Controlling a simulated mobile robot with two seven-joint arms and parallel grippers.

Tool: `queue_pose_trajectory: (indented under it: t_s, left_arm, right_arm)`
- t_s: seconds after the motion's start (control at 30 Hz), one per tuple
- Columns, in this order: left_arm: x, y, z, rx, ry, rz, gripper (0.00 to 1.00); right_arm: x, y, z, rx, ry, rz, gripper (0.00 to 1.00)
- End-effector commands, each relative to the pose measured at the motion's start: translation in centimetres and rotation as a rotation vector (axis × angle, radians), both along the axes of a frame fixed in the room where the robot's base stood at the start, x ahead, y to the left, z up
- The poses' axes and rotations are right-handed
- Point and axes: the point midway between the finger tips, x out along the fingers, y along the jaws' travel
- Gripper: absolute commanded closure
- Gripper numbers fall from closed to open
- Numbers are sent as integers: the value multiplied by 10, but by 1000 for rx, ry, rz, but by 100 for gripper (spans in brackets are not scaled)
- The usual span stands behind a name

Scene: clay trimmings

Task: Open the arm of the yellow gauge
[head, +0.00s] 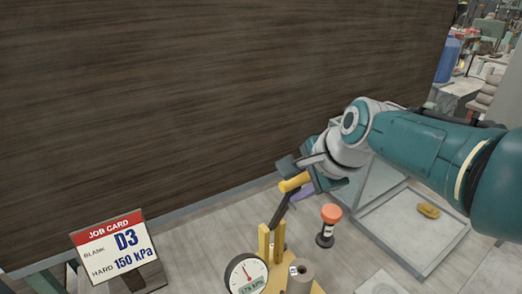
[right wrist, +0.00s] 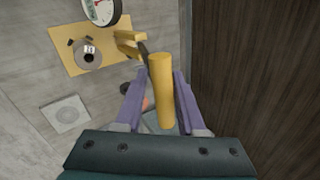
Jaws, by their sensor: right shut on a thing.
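The yellow gauge stands at the bottom of the head view, with a yellow base (right wrist: 62,50), two yellow posts (head: 264,242) and a round white dial (head: 245,274). Its arm is a dark lever (head: 279,211) ending in a yellow handle (head: 294,182). The arm slants up from the posts toward my right gripper (head: 299,188). In the right wrist view the handle (right wrist: 161,92) lies between the purple fingers of my right gripper (right wrist: 157,84), which is shut on it. A grey cylinder (head: 300,278) with a label stands on the base beside the posts. My left gripper is not in view.
An orange-topped dark object (head: 330,214) stands right of the gauge, close to my right gripper. A grey tray (head: 440,262) with a yellow piece (head: 428,210) lies farther right. A dark wood panel (head: 200,100) rises behind.

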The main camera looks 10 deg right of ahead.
Motion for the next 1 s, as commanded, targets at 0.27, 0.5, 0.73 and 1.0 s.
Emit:
queue_pose_trajectory:
  t_s: [0.27,0.5,0.73,1.0]
  left_arm:
    - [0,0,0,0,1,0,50]
    - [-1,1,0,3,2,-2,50]
    - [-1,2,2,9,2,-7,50]
    - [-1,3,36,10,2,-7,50]
  right_arm:
    - [7,1,8,10,-26,-9,61]
    - [5,1,6,6,-18,-5,41]
    - [3,0,6,3,-13,-4,41]
    - [-13,-5,34,3,-13,-5,41]
